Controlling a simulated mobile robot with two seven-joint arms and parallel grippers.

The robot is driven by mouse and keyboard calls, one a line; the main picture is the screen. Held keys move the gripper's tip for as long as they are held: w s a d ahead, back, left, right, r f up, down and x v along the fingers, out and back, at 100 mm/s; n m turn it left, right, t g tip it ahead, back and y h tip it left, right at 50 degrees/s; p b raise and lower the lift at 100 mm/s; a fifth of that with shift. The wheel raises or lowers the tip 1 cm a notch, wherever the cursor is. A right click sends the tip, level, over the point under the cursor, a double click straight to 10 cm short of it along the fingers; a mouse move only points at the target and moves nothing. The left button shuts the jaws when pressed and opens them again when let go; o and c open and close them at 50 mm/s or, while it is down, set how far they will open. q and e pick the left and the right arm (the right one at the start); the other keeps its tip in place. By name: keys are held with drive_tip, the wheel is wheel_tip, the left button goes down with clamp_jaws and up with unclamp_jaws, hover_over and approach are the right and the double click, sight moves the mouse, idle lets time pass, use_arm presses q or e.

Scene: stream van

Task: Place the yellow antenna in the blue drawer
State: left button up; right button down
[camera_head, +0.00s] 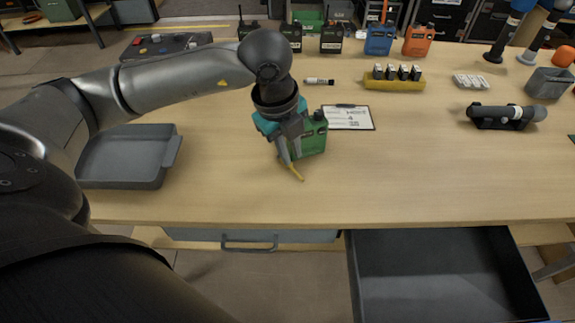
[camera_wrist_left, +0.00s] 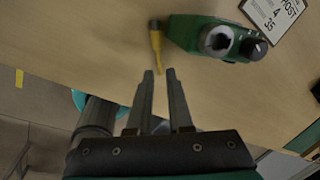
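The yellow antenna (camera_head: 296,172) lies by the green radio (camera_head: 314,136) on the bench; its thicker end shows in the left wrist view (camera_wrist_left: 156,38). My left gripper (camera_head: 289,160) points down beside the radio. In the left wrist view its two fingertips (camera_wrist_left: 160,72) are a little apart, with the antenna's thin end between or just under them; I cannot tell if they touch it. An open drawer (camera_head: 352,275) with a dark interior stands out below the bench's front edge, a bit of blue at its lower right. My right gripper is not in view.
A grey tray (camera_head: 172,160) sits at the left. A clipboard (camera_head: 347,117) lies behind the radio. A closed grey-blue drawer (camera_head: 200,235) is left of the open one. More radios (camera_head: 380,38) stand at the back. The bench front right of the radio is clear.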

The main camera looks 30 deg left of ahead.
sight(294, 171)
use_arm(q)
drive_tip(key=shift+f, duration=0.45)
drive_tip(key=f, duration=0.2)
drive_tip(key=w+f+b, duration=0.1)
drive_tip(key=f, duration=0.1)
drive_tip(key=shift+d+f+b, duration=0.1)
drive_tip(key=shift+f+b, duration=0.1)
drive_tip(key=shift+b, duration=0.1)
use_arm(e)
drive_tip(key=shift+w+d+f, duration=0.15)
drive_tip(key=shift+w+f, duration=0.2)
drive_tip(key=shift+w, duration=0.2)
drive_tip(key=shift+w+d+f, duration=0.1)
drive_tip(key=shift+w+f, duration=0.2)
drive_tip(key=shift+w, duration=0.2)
use_arm(q)
drive_tip(key=shift+c, duration=0.4)
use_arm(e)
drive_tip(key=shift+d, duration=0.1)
use_arm(q)
clamp_jaws()
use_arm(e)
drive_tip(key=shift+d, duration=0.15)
